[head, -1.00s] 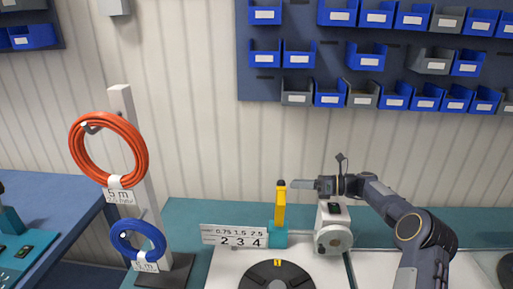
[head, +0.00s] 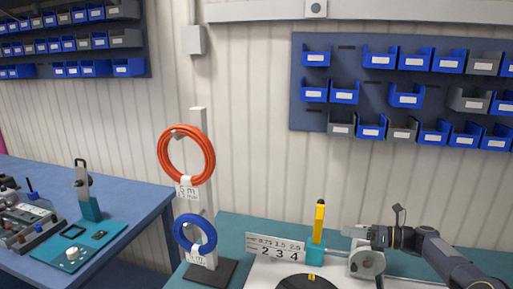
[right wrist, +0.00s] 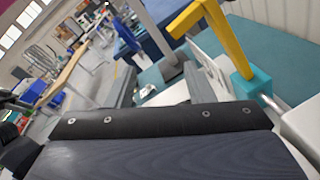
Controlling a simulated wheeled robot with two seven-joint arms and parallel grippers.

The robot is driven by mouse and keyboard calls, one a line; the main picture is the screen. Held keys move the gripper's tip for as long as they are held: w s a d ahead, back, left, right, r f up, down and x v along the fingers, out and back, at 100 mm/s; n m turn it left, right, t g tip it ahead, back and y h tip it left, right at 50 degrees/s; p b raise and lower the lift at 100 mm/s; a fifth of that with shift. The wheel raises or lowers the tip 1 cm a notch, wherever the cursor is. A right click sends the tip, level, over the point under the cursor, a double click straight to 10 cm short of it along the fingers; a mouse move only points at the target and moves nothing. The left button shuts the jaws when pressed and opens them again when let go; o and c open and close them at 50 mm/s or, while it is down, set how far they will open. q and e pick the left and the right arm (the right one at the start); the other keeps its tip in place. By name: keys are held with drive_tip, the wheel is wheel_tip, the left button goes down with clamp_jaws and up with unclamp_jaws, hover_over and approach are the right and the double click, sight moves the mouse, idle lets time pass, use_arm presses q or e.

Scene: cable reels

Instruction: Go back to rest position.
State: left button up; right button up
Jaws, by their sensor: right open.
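My right gripper (head: 348,231) is at the right of the head view, with its fingers pointing left. It is open and empty, just right of the yellow lever (head: 318,222) on its teal base (head: 314,256) and apart from it. In the right wrist view, the open fingers (right wrist: 162,88) have nothing between them, and the yellow lever (right wrist: 205,25) stands at the upper right. My left gripper is in neither view.
An orange cable coil (head: 187,179) and a blue coil (head: 195,257) hang on a post (head: 200,122). A number sign (head: 276,247), a black disc (head: 305,283) and a grey-white device (head: 367,262) surround the lever. A blue table (head: 130,188) stands left.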

drive_tip(key=s+a+r+n+g+h, duration=0.1)
drive_tip(key=s+a+r+n+h, duration=0.15)
drive_tip(key=s+n, duration=0.35)
drive_tip(key=s+a+r+n+g+h, duration=0.1)
drive_tip(key=s+a+r+n+h, duration=0.2)
drive_tip(key=s, duration=0.6)
drive_tip(key=s+a+r+n+g+h, duration=0.1)
drive_tip(key=s+a+r+n+h, duration=0.2)
drive_tip(key=s+n, duration=0.35)
drive_tip(key=s+f+n+t+h, duration=0.1)
drive_tip(key=s+f+n, duration=0.3)
drive_tip(key=s, duration=0.7)
drive_tip(key=s+f+n+h+b, duration=0.1)
drive_tip(key=s+f+n, duration=0.3)
drive_tip(key=s+n, duration=0.3)
drive_tip(key=s, duration=0.4)
drive_tip(key=shift+s+a+f+t+h, duration=0.15)
drive_tip(key=shift+s+f+t+h, duration=0.05)
drive_tip(key=shift+s+t+h, duration=0.2)
